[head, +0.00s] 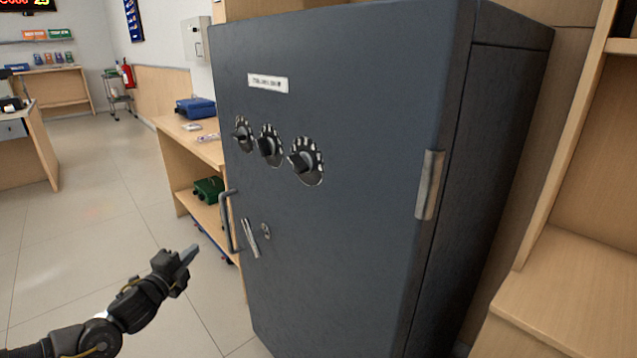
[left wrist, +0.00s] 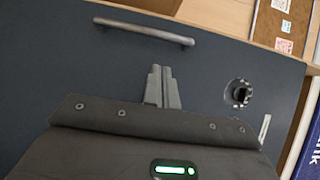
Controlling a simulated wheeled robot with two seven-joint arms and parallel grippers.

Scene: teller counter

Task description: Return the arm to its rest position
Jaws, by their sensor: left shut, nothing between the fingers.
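My left gripper (head: 188,255) is in front of the dark grey safe (head: 370,200), low and left of its door handle in the head view. It is shut and empty, with free space between it and the safe in that view. In the left wrist view its two fingers (left wrist: 161,87) are pressed together, pointing toward the dark safe door (left wrist: 60,70). A bar handle (left wrist: 145,31) lies beyond the fingertips there, and a round dial or lock (left wrist: 238,93) is to the right. My right gripper shows in neither view.
The safe door carries three dials (head: 268,146), a bar handle (head: 229,220) and a lever (head: 250,238). A wooden shelf unit (head: 190,150) with a blue case (head: 196,108) and a green item (head: 208,189) stands behind it. Wooden shelving (head: 570,290) is at right. Open floor (head: 90,240) lies left.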

